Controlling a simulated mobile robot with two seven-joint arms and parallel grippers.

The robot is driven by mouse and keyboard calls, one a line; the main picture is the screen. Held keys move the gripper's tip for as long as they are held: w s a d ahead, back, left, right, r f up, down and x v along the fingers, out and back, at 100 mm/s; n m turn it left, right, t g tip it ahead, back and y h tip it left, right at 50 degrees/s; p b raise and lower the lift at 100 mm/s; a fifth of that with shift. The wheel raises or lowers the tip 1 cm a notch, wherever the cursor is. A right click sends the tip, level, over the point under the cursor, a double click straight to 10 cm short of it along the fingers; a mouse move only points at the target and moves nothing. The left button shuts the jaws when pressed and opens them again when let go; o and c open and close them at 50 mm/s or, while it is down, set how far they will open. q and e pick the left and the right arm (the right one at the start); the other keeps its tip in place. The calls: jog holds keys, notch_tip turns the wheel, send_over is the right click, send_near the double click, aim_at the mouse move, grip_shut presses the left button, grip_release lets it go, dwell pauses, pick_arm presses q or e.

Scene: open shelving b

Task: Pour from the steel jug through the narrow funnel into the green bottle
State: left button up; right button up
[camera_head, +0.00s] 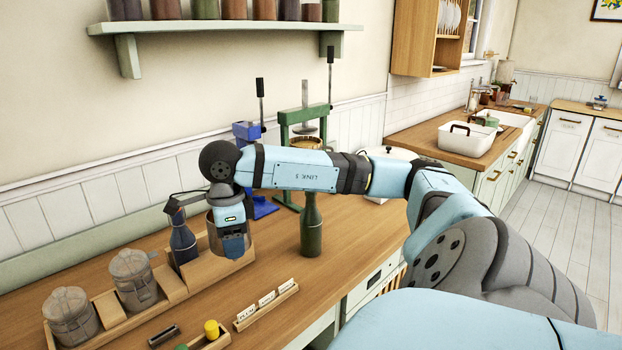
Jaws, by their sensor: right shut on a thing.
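The green bottle (311,232) stands upright on the wooden counter near the middle; my arm passes in front of its top, so I cannot tell what is on its mouth. My right gripper (233,243) points down at the right end of a wooden rack. It is shut on a shiny, brownish-reflecting vessel (214,238), probably the steel jug, mostly hidden behind the gripper. A dark blue bottle (183,242) with a dark, flared top stands just left of it in the rack. I cannot make out the narrow funnel for sure. My left gripper is out of view.
Two lidded clear jars (133,284) stand in the rack (171,284). A small card holder (267,303) and a yellow-topped piece (211,329) lie in front. Blue (262,205) and green (286,145) presses stand behind. A shelf (215,28) with jars hangs above.

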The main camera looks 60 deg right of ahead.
jog(key=s+d+r+m, duration=0.2)
jog(key=d+r+m, duration=0.2)
jog(key=m, duration=0.6)
jog(key=shift+s+d+b, duration=0.3)
jog(key=shift+d+b, duration=0.1)
jog(key=shift+d, duration=0.15)
